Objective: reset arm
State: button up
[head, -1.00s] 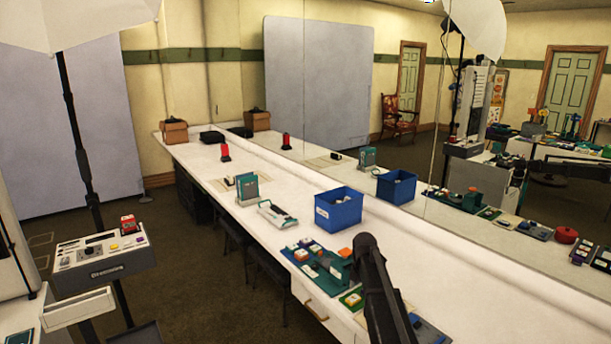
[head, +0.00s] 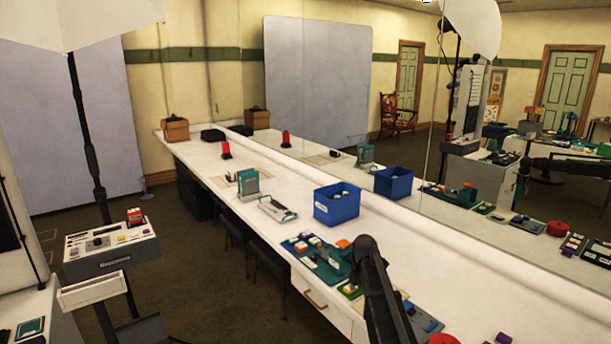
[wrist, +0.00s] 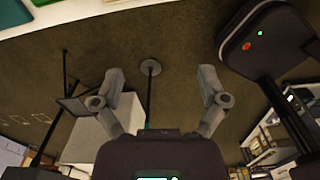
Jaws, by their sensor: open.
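My arm shows as a dark link (head: 380,290) in the lower middle of the head view, in front of the white counter. My gripper itself is not in the head view. In the wrist view my gripper (wrist: 162,92) has its two grey fingers spread wide apart with nothing between them. Past the fingers lies the dark brown floor (wrist: 180,50), so the gripper is clear of the counter top.
The long white counter (head: 240,219) runs along a mirror. On it stand a blue bin (head: 337,208), a teal board (head: 325,268) with small blocks, and a red item (head: 226,150). A grey control console (head: 112,262) stands at left.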

jog(key=s+m, duration=2.4)
jog(key=s, duration=0.4)
jog(key=shift+a+r, duration=0.15)
jog(key=shift+a, duration=0.2)
